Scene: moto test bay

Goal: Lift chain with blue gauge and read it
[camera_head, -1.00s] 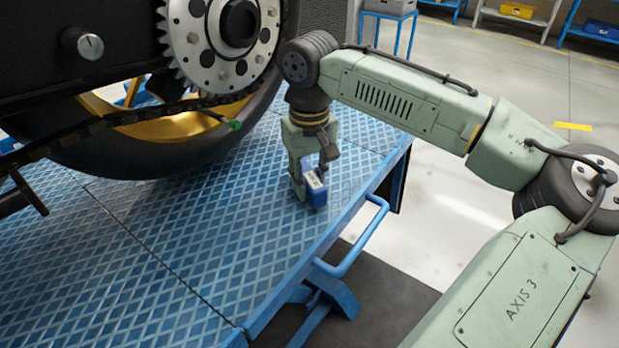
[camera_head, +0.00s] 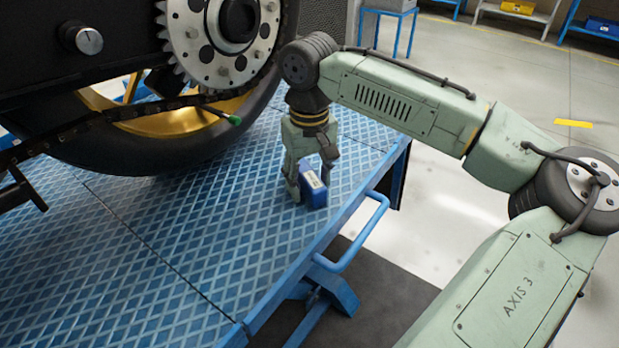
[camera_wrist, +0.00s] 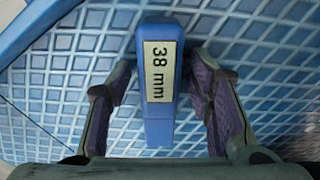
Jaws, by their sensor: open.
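The blue gauge (camera_head: 313,190) stands on the blue patterned bench top near its right edge. In the wrist view the gauge (camera_wrist: 160,120) carries a pale label reading "38 mm". My gripper (camera_head: 306,188) is over it, pointing down. In the wrist view my gripper (camera_wrist: 160,100) is open, with one finger on each side of the gauge and gaps between them and it. The chain (camera_head: 105,117) runs along the lower side of the motorcycle, from the left edge to the toothed sprocket (camera_head: 222,45). A green-tipped thin piece (camera_head: 234,119) sticks out by the chain.
The bench top (camera_head: 160,250) is clear in front of the wheel. The black tyre (camera_head: 130,155) stands at the back of it. A blue rail (camera_head: 358,243) juts from the bench's right side. Shelves with bins (camera_head: 517,8) stand far back on the open floor.

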